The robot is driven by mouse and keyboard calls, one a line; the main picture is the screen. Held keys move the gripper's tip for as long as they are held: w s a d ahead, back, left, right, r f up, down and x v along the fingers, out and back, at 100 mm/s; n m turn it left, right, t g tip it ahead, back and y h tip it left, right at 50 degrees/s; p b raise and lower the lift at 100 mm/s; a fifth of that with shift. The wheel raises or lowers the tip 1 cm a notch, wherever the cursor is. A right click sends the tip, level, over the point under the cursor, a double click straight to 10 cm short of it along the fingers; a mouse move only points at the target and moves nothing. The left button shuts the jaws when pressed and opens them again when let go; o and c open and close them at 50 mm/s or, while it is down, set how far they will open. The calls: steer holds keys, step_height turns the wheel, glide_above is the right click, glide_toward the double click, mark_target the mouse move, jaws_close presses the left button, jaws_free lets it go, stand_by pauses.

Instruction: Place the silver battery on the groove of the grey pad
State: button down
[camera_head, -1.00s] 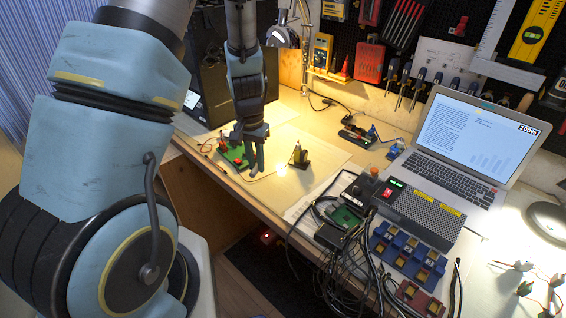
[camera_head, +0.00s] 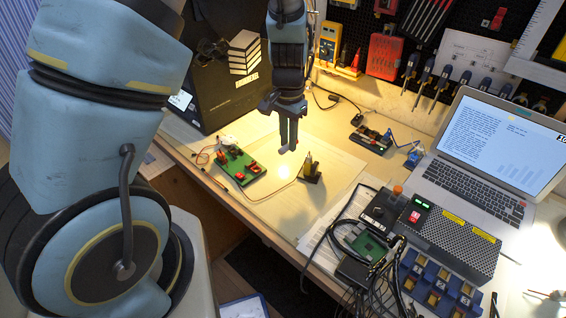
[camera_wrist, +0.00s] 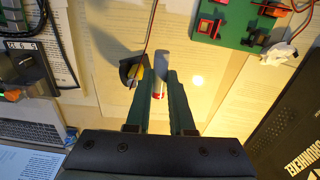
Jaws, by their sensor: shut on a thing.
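The silver battery (camera_wrist: 160,68), a pale cylinder with a red end, is between the fingers of my gripper (camera_wrist: 160,97) in the wrist view. My gripper is shut on it. In the head view my gripper (camera_head: 289,147) points down above the pale sheet, and the battery cannot be made out there. A small dark stand (camera_head: 311,176) with a yellow part and a thin upright rod is just right of and below my gripper. It also shows left of the fingers in the wrist view (camera_wrist: 128,70). I cannot clearly identify the grey pad or its groove.
A green board (camera_head: 243,172) with red parts and wires lies left of my gripper. Cables, a black power unit (camera_head: 455,240) and a laptop (camera_head: 470,180) crowd the right. A dark case (camera_head: 205,95) stands at the back left. The sheet below my gripper is mostly clear.

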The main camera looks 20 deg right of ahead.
mark_target(288, 175)
step_height(288, 175, down, 10)
steer(key=shift+r+p, duration=0.2)
steer(key=shift+p, duration=0.85)
steer(key=shift+f, duration=0.1)
steer(key=shift+f, duration=0.1)
steer(key=c, duration=1.1)
jaws_free()
